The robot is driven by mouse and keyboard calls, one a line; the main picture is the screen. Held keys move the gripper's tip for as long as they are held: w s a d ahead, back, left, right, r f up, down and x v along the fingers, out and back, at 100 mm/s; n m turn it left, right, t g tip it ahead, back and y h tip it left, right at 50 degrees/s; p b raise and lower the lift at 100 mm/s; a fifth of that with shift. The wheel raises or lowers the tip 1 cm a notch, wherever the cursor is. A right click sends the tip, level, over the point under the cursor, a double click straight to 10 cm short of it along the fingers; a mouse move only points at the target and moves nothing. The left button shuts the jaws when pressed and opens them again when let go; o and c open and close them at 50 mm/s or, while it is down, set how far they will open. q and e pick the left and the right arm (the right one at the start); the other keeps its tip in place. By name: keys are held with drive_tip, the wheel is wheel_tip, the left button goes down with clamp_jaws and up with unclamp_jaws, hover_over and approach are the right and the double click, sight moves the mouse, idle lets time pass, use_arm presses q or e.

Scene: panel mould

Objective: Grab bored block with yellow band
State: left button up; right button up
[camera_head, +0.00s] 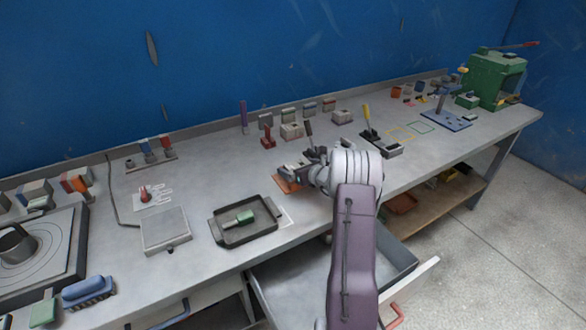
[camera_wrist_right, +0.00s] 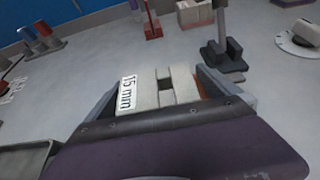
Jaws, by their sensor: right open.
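My right gripper (camera_head: 306,170) is low over the middle of the bench, above an orange pad (camera_head: 287,185). In the right wrist view its open jaws (camera_wrist_right: 160,88) flank a pale grey slotted piece labelled "15 mm" (camera_wrist_right: 150,92). I cannot tell whether the jaws touch it. No yellow band shows on it. Several grey blocks (camera_head: 291,131) stand along the back of the bench, and small coloured blocks (camera_head: 396,91) sit at the far right. They are too small for me to tell which is the bored block with the yellow band. My left gripper is not in view.
A dark tray (camera_head: 216,234) with a green block (camera_head: 244,217) lies left of my right arm. A yellow-handled tool (camera_head: 367,116) stands upright to the right. A green press (camera_head: 494,80) is at the far right end. An open drawer (camera_head: 270,292) juts out below.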

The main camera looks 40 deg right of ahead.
drive_tip(key=shift+s+r, duration=0.15)
drive_tip(key=shift+r, duration=0.05)
drive_tip(key=shift+s+a+r, duration=0.4)
drive_tip(key=shift+s+r, duration=0.35)
drive_tip(key=shift+s, duration=0.1)
drive_tip(key=c, duration=1)
drive_tip(key=shift+w+f, duration=0.1)
drive_tip(key=shift+f, duration=0.05)
drive_tip(key=c, duration=0.5)
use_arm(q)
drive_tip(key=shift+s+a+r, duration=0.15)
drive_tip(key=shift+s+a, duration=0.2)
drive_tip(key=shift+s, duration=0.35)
use_arm(e)
drive_tip(key=shift+w+d+f, duration=0.1)
drive_tip(key=shift+f, duration=0.1)
drive_tip(key=shift+c, duration=0.5)
